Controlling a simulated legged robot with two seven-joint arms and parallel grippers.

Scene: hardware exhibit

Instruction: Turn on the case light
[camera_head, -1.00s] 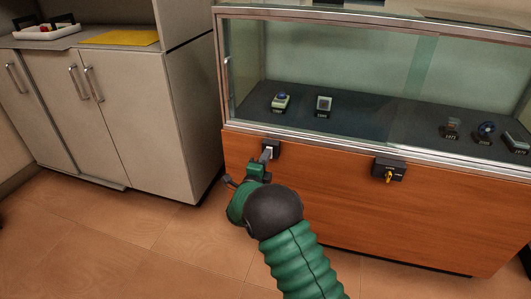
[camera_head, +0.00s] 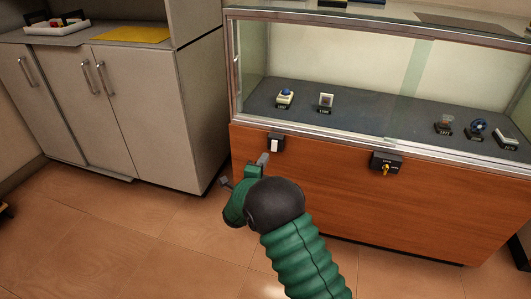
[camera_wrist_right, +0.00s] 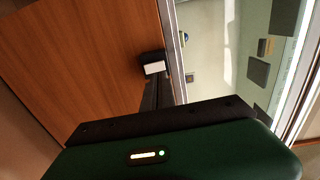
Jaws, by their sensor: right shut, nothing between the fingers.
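The glass display case (camera_head: 330,200) has a wooden front. A black switch box with a white rocker (camera_head: 275,144) sits on its upper left; the rocker also shows in the right wrist view (camera_wrist_right: 155,68). The case interior is brightly lit. My right gripper (camera_head: 263,159) is shut and empty, just below and left of the switch, with a small gap in the head view. In the right wrist view its dark fingers (camera_wrist_right: 157,94) point at the switch. My left gripper is in neither view.
A black box with a yellow knob (camera_head: 386,164) is on the case front, right of the switch. Small exhibits (camera_head: 285,98) stand inside behind glass. A grey cabinet (camera_head: 150,110) stands at left with a yellow sheet (camera_head: 134,35) on top. The floor before the case is open.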

